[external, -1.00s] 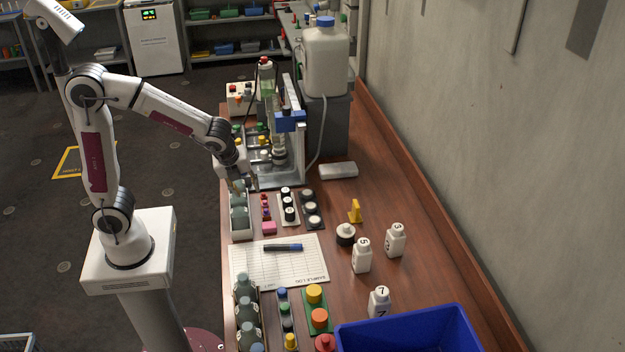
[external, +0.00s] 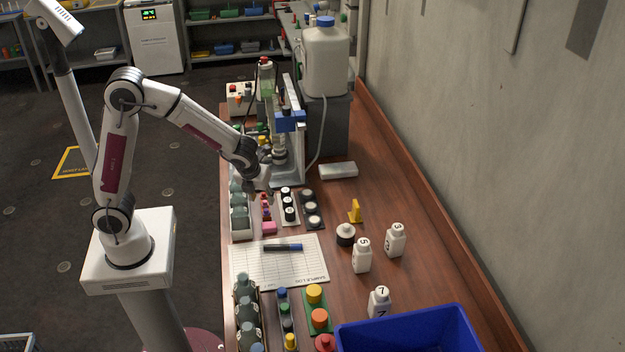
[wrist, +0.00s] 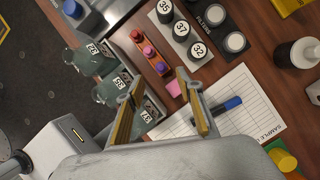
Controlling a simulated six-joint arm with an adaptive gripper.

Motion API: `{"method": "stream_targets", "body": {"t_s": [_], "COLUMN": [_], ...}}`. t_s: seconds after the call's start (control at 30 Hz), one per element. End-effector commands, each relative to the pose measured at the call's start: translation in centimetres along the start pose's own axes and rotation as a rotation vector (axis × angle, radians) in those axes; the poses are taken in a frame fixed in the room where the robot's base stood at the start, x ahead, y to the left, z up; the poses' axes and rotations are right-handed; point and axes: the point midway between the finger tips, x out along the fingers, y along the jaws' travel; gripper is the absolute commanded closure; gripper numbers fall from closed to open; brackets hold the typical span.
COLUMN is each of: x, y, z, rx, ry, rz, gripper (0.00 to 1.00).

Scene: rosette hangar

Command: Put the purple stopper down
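In the external view my gripper (external: 262,190) is above the strip's far end and partly covers the stoppers, too small there to tell apart.
Stoppered flasks (wrist: 113,88) stand in a row left of the strip. Numbered black-and-white caps (wrist: 188,34) are to its right. A sample log sheet (external: 300,265) with a blue marker (external: 283,247) lies in front. White bottles (external: 361,256) and a blue bin (external: 415,332) are farther right.

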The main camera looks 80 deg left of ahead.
Motion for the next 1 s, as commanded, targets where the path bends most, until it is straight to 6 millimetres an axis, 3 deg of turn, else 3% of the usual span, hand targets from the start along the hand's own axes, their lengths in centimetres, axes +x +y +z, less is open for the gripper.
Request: {"method": "stream_targets", "body": {"t_s": [0.4, 0.8, 1.0], "x": [2.5, 2.7, 3.8], "y": [0.1, 0.0, 0.1], "z": [0.0, -0.1, -0.2], "rx": [-0.001, -0.002, 0.0], "ry": [0.001, 0.001, 0.001], "rz": [0.001, 0.001, 0.002], "gripper": [0.63, 0.63, 0.63]}}
